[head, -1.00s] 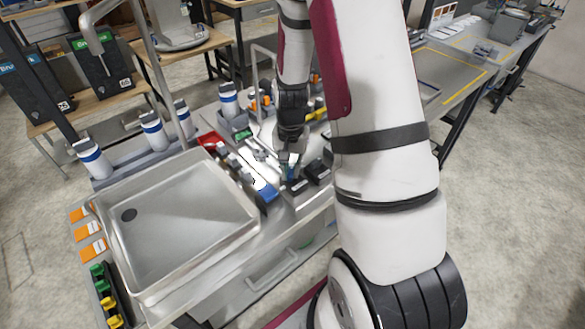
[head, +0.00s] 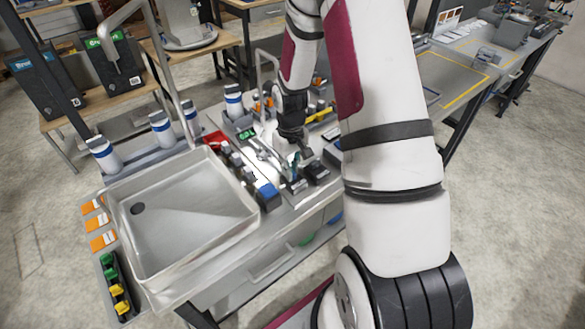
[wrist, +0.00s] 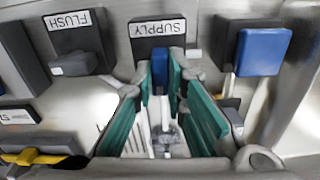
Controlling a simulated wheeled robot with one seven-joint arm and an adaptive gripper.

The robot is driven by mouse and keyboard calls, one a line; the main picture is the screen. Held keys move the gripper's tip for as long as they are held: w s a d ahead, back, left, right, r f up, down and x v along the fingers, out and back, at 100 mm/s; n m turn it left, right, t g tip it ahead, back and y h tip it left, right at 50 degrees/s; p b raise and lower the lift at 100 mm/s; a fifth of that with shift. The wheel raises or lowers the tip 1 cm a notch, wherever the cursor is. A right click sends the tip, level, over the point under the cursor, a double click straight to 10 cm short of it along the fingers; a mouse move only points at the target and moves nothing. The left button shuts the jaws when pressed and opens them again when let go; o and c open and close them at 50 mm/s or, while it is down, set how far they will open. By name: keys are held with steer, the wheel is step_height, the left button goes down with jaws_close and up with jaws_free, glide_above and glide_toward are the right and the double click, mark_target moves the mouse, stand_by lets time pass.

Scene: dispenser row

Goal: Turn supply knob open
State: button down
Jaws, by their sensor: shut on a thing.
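The supply knob (wrist: 160,77) is a narrow blue handle in front of a dark block with a white SUPPLY label (wrist: 157,28), which reads upside down in the wrist view. My gripper (wrist: 161,88) has teal finger pads on both sides of the blue handle and is shut on it. The lower part of the knob is partly hidden between the pads. In the head view my gripper (head: 305,153) is at the dark blocks on the counter, right of the sink, and the knob itself is too small to make out.
A FLUSH block (wrist: 78,38) with a grey handle stands left of SUPPLY in the wrist view, and a blue block (wrist: 262,52) stands right. A yellow handle (wrist: 32,157) is at lower left. The metal sink (head: 190,215) lies left of my gripper in the head view.

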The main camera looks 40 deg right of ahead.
steer(key=shift+n, duration=0.6)
steer(key=c, duration=1.6)
jaws_free()
step_height(320, 180, up, 12)
